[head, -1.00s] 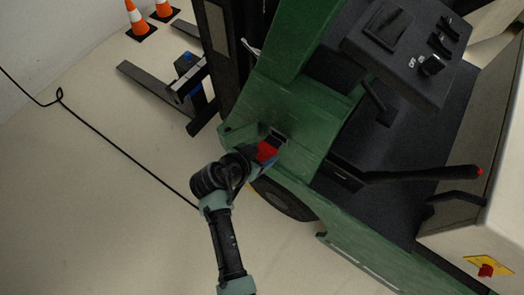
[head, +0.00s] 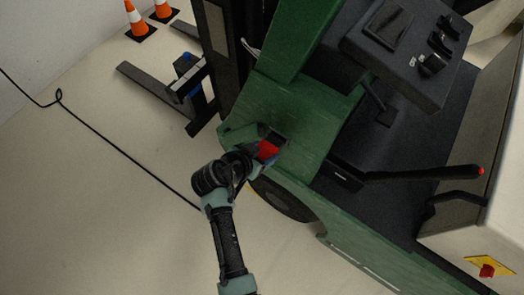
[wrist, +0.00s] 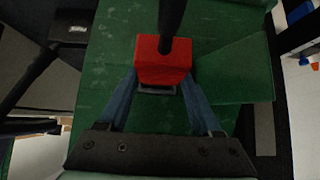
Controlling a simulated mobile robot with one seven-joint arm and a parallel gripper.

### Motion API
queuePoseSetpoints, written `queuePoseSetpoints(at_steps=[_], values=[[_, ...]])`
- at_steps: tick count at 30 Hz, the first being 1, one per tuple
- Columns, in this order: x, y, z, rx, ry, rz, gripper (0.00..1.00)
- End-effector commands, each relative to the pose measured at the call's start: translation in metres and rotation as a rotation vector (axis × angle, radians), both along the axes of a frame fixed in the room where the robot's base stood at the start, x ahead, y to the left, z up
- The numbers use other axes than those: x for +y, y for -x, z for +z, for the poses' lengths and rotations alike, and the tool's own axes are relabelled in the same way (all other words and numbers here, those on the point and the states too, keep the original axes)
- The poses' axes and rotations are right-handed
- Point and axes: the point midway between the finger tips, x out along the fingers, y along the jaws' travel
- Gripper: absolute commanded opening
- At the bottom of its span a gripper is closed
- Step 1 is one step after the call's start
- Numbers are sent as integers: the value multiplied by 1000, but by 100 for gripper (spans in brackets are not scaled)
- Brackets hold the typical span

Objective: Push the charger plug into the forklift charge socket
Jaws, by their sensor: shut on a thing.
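The red charger plug (head: 268,149) is held at the green side of the forklift (head: 305,118). In the wrist view the plug (wrist: 163,62) is a red block with a thick black cable running up from it. My gripper (head: 261,157) is shut on the plug; its two bluish fingers show on both sides of it in the wrist view (wrist: 161,78). The charge socket (head: 273,134) shows as a dark recess just above the plug in the head view, partly covered. I cannot tell whether the plug is inside it.
A black cable (head: 120,148) lies across the floor at the left. Two orange cones (head: 138,20) stand by the wall. A control panel (head: 405,45) and a black lever (head: 425,175) are at the right. Floor at lower left is clear.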

Motion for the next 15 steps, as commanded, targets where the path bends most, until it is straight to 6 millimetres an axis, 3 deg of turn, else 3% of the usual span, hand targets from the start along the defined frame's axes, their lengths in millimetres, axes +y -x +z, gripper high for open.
queuePoseSetpoints(at_steps=[15], values=[[-8,-12,1,-4,-1,0,0]])
